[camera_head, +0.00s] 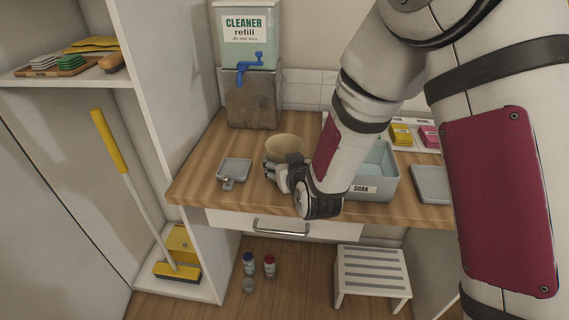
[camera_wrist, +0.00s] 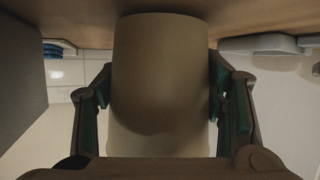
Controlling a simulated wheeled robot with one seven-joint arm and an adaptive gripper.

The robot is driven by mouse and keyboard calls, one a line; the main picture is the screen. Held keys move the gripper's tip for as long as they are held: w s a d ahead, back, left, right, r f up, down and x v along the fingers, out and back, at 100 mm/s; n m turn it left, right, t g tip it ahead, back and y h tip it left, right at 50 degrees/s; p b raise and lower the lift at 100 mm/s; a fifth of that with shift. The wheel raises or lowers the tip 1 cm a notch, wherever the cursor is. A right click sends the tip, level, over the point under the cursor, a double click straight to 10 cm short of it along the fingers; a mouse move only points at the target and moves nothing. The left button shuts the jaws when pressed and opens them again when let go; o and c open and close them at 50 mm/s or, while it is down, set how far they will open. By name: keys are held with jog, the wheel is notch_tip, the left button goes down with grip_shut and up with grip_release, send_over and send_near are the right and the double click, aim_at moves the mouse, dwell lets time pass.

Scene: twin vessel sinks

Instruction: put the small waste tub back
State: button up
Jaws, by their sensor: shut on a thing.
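The small waste tub is a beige round tub (camera_head: 284,147) at the middle of the wooden counter, in front of the metal block under the cleaner tank. My gripper (camera_head: 279,173) is at its near side and shut on it. In the wrist view the tub (camera_wrist: 160,75) fills the middle, with a gripper finger (camera_wrist: 160,110) pressed along each side. The wrist picture is upside down, with the counter along the top edge. The tub looks upright. I cannot tell whether its base touches the counter.
A grey square dish (camera_head: 234,170) lies left of the tub. The SOAK basin (camera_head: 372,184) is to the right, partly behind my arm. The cleaner tank (camera_head: 245,35) with a blue tap stands behind. A step stool (camera_head: 372,275) and several small bottles (camera_head: 269,265) are on the floor.

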jog(key=shift+f, duration=0.25)
jog(key=o, duration=1.2)
jog(key=shift+r, duration=0.1)
jog(key=shift+s+d+r, duration=0.1)
jog(key=shift+s+r, duration=0.1)
jog(key=shift+s, duration=0.1)
jog(key=p+v, duration=0.1)
jog(key=v, duration=0.8)
jog(key=p, duration=0.2)
jog(key=shift+s+r+p, duration=0.1)
jog(key=shift+r+p, duration=0.05)
jog(key=shift+p, duration=0.15)
jog(key=p+v, duration=0.2)
jog(key=p, duration=0.1)
jog(key=shift+p, duration=0.4)
